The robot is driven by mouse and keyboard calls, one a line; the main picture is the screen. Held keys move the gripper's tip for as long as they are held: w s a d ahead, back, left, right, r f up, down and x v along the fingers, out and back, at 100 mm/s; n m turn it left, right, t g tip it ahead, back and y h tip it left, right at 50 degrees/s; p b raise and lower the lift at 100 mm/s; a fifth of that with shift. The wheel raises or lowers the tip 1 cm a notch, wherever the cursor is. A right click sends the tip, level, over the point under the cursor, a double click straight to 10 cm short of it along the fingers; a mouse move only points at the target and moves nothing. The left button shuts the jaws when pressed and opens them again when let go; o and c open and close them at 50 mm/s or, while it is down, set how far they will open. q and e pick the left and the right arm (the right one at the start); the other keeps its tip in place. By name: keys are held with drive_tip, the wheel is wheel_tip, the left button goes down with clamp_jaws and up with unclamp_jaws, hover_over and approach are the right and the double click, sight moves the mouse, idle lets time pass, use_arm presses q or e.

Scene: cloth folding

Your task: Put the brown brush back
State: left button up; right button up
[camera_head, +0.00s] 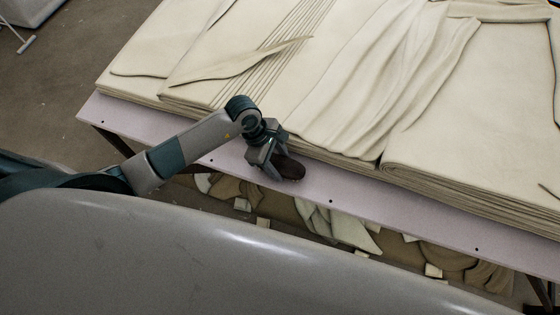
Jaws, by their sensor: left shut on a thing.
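My left gripper (276,170) comes in from the left and is shut on the brush. The brush is at or just above the bare table edge; I cannot tell whether it touches the surface. Part of the brush is hidden by the gripper's fingers. My right gripper is not in view.
Stacked cream cloth (340,90) covers most of the table. A bare pale strip (345,195) runs along the table's front edge. Cloth scraps (350,232) lie on a lower level beneath. A white stand (22,40) is on the floor at the far left.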

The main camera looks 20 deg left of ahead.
use_arm(q)
drive_tip(key=shift+f, duration=0.2)
drive_tip(key=shift+f+b, duration=0.1)
drive_tip(key=shift+b, duration=0.2)
drive_tip(key=o, duration=1)
drive_tip(key=shift+r, duration=0.2)
drive_tip(key=shift+a+r, duration=0.3)
drive_tip(key=shift+r, duration=0.2)
drive_tip(key=b+v, duration=0.2)
drive_tip(key=v, duration=0.9)
drive_tip(key=shift+d, duration=0.1)
